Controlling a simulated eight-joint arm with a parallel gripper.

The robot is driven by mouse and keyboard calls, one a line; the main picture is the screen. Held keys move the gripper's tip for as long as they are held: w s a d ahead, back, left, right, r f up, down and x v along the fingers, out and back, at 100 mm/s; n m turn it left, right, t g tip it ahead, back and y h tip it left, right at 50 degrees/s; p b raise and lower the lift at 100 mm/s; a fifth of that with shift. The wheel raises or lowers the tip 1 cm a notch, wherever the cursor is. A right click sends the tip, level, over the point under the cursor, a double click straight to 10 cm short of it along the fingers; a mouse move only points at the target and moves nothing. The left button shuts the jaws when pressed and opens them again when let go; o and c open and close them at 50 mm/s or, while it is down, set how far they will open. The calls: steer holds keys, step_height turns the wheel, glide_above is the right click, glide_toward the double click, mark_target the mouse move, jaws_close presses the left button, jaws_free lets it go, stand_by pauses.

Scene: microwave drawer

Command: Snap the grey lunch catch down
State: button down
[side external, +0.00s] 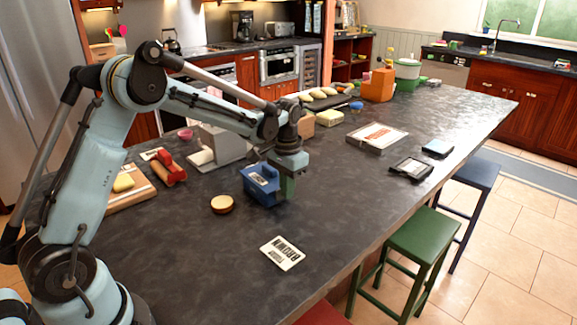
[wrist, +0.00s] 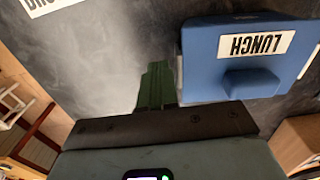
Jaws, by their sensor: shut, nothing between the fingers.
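The blue lunch box (side external: 260,188) stands on the dark counter, with a blue handle on its lid. In the wrist view the lunch box (wrist: 215,50) shows its white LUNCH label upside down. A narrow grey strip (wrist: 180,75), perhaps the catch, shows along the box side nearest my fingers. I cannot tell whether it is up or down. My gripper (side external: 287,190) points down close beside the box's right side. Its green fingers (wrist: 155,85) are shut and empty, just left of the box in the wrist view; contact with the strip is unclear.
A round tan-topped item (side external: 222,204) lies left of the box, and a BROWN card (side external: 282,253) lies in front. A grey appliance (side external: 218,143) stands behind. The counter (side external: 345,205) is clear to the right.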

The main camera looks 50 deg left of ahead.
step_height(320, 180, up, 8)
stand_by(1.0)
steer(key=s+d+r+t, duration=0.4)
steer(key=s+d+r, duration=0.1)
steer(key=s, duration=0.4)
steer(key=s+d+f+t, duration=0.2)
steer(key=s+f+t, duration=0.1)
steer(key=s, duration=0.6)
steer(key=shift+d, duration=0.3)
stand_by(0.4)
